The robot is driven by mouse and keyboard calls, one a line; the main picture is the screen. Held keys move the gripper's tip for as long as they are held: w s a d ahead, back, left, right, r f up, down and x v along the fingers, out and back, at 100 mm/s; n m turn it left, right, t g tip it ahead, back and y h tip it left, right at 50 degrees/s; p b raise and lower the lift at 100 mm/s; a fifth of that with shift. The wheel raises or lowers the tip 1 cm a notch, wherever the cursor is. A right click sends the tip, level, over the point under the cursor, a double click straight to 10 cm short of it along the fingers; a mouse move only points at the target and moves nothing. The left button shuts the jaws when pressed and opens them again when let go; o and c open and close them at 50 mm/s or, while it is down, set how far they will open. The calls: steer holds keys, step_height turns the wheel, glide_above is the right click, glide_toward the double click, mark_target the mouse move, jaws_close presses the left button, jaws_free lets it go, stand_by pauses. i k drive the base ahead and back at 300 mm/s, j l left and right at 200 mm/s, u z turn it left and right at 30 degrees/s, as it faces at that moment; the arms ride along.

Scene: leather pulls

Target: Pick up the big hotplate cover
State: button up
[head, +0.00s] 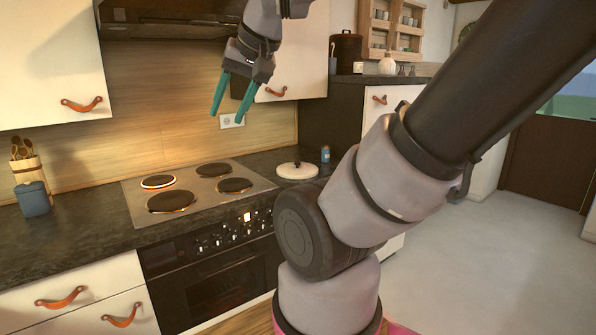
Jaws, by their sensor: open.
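A round white cover (296,171) with a small dark knob on top lies flat on the dark counter, just right of the hob; it looks like the big hotplate cover. My gripper (227,117) has two teal fingers, spread apart, pointing down and slightly left. It is open and empty, in the air above the back of the hob. In the picture it is up and left of the cover, well apart from it. The hob (133,200) has several round hotplates, and the one at back left has a pale rim.
A small blue-topped jar (325,154) stands just behind the cover. A blue canister (33,198) and a utensil holder (27,168) stand at the left. White upper cabinets (45,65) and a dark hood (165,25) are close to my gripper. My arm crosses the right side.

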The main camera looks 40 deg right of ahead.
mark_target(293, 170)
steer(key=i+l+z, duration=0.2)
steer(key=i+l, duration=0.3)
steer(key=i+l+z, duration=0.25)
steer(key=i+l, duration=0.25)
steer(key=i+l+z, duration=0.2)
steer(key=i+l, duration=0.2)
steer(key=i, duration=0.15)
